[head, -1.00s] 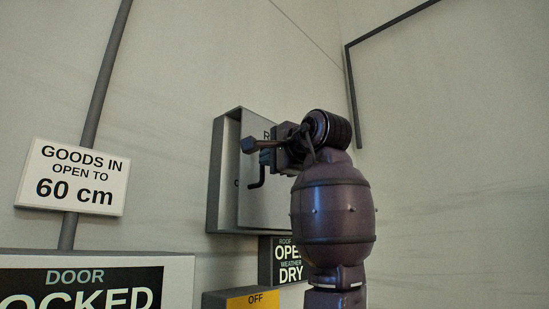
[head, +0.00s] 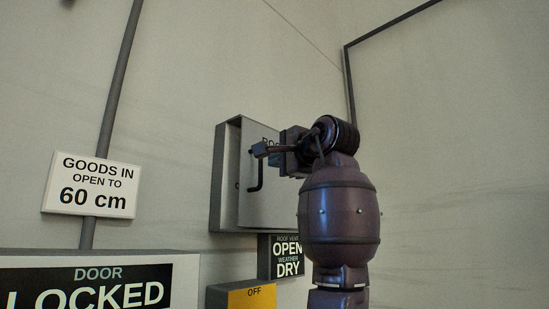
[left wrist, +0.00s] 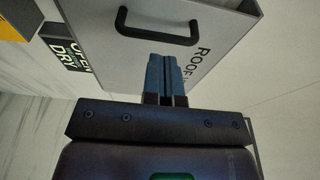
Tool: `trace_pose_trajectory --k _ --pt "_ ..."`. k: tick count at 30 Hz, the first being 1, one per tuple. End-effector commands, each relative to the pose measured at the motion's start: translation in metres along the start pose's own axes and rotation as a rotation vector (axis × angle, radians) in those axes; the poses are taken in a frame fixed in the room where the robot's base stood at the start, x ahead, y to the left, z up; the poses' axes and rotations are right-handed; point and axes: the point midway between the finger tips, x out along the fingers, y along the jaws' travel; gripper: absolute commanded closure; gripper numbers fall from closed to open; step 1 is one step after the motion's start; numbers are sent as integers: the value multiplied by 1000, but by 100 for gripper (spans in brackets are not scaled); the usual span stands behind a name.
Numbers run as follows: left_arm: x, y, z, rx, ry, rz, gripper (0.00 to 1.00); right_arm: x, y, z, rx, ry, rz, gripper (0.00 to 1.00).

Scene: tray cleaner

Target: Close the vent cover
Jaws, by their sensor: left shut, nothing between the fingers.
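The vent cover (head: 283,207) is a flat grey panel lettered "ROO…" with a black bar handle (head: 258,182), in front of a grey wall box (head: 219,190). A gap shows between panel and box at the left side. In the left wrist view, the cover (left wrist: 100,62) lies beyond my fingers, with its handle (left wrist: 157,37) just past the tips. My left gripper (head: 260,149) is shut and empty, in front of the panel near the handle's top; I cannot tell whether it touches. My wrist hides the panel's right part. My right gripper is out of view.
A "ROOF VENT OPEN, WEATHER DRY" sign (head: 283,257) sits below the box, near a yellow "OFF" panel (head: 250,298). A "DOOR LOCKED" display (head: 100,285) and a "GOODS IN" sign (head: 92,185) on a grey pole are at left.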

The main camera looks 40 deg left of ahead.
Motion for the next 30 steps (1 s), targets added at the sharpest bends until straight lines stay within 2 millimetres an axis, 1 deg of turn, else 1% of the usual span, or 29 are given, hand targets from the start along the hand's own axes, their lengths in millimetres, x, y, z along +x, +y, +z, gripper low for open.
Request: trace_pose_trajectory --k 1,6,9,13,19,26,30 --pt "-16 0 0 -4 6 -7 100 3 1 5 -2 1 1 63" --pt "-49 1 -1 -3 6 -5 100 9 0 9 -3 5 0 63" --pt "-66 1 -2 -2 6 -5 100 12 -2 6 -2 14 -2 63" --pt "-84 0 -2 -2 5 -5 100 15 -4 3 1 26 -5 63" --pt "-96 0 -2 -1 3 -4 100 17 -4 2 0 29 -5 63" --pt "-97 -1 -2 -2 3 -4 100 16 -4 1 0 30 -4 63" --pt "-97 -2 -2 -56 4 -11 100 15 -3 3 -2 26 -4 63"
